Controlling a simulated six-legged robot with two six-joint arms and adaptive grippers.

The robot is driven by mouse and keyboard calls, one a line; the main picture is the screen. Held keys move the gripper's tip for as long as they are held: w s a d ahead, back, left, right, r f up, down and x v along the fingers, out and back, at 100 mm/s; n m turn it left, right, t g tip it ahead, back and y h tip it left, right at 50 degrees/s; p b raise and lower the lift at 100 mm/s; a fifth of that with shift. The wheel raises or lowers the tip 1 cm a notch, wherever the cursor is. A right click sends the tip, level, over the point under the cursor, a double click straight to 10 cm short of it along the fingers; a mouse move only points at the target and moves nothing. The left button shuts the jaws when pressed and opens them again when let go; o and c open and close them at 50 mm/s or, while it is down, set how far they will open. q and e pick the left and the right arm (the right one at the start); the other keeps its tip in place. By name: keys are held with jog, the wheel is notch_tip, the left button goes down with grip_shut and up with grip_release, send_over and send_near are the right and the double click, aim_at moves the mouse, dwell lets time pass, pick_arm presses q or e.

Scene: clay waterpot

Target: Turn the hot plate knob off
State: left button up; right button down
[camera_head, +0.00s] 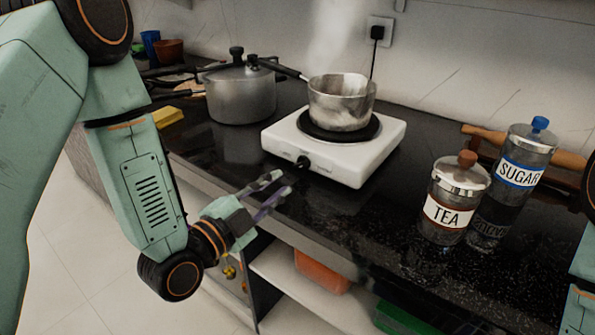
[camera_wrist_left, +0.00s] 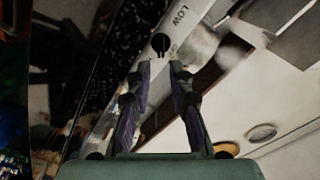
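The white hot plate (camera_head: 345,170) sits on the black counter with a steaming metal pot (camera_head: 342,104) on its burner. Its black knob (camera_head: 303,162) is on the front face; in the left wrist view the knob (camera_wrist_left: 161,43) shows near the top, beside the word LOW. My left gripper (camera_head: 281,183) is in front of the hot plate, just short of the knob. In the left wrist view my left gripper (camera_wrist_left: 160,68) is open, its two fingers apart with nothing between them, and the knob lies just beyond the tips. My right gripper is out of view.
A pressure cooker (camera_head: 240,95) stands left of the hot plate. A TEA jar (camera_head: 447,212) and a SUGAR jar (camera_head: 520,165) stand to the right. The counter's front edge (camera_head: 330,245) runs below my left gripper, with an open shelf underneath. A wall socket (camera_head: 381,30) is behind.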

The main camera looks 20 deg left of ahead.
aim_at(299, 167)
pick_arm(q)
jog(key=shift+b+x, duration=0.65)
jog(key=shift+x, duration=2.6)
grip_shut()
